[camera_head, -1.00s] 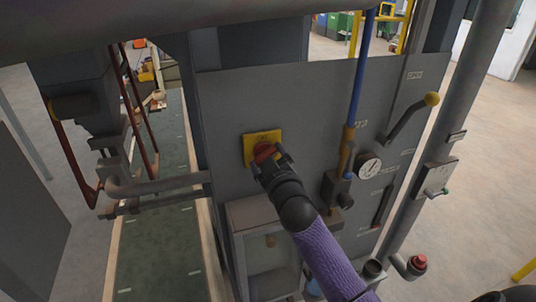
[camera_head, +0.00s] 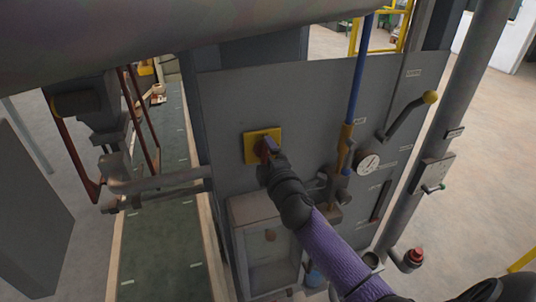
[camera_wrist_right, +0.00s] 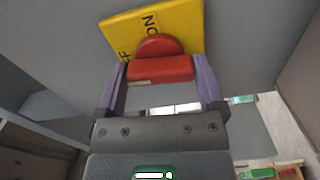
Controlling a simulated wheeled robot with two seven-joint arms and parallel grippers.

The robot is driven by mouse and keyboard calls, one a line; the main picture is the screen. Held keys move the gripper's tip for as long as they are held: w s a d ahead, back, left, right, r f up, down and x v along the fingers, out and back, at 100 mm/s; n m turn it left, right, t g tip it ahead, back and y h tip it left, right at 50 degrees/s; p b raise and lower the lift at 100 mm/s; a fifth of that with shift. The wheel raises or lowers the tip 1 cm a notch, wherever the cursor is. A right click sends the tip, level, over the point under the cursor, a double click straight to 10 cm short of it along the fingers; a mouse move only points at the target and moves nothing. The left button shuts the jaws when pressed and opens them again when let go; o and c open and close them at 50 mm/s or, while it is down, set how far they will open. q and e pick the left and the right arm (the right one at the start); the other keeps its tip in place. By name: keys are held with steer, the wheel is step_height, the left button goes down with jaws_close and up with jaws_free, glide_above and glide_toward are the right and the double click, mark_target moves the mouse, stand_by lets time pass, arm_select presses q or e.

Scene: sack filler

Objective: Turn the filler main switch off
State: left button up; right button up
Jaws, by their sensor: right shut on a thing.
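The filler main switch is a yellow plate (camera_head: 251,147) with a red knob on the grey panel, left of centre in the head view. In the right wrist view the yellow plate (camera_wrist_right: 180,28) fills the top and carries black lettering, "ON" and part of another word. My right gripper (camera_head: 268,148) is at the switch. In the wrist view its purple fingers stand on either side of the red knob (camera_wrist_right: 160,68), shut on it. In the head view the gripper hides most of the knob. My left gripper is not in view.
On the panel (camera_head: 225,95), right of the switch, are a blue pipe (camera_head: 357,85), a round gauge (camera_head: 368,164) and a lever with a yellow ball (camera_head: 430,97). A red button (camera_head: 415,255) sits lower right. A windowed box (camera_head: 268,245) is below the switch. A green conveyor (camera_head: 155,240) runs left.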

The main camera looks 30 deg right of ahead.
steer(key=shift+n, duration=0.6)
steer(key=shift+f+n, duration=0.1)
steer(key=shift+n, duration=0.2)
steer(key=o, duration=1)
steer(key=shift+c, duration=0.2)
steer(key=b+v, duration=0.1)
steer(key=v, duration=0.9)
steer(key=shift+d, duration=0.1)
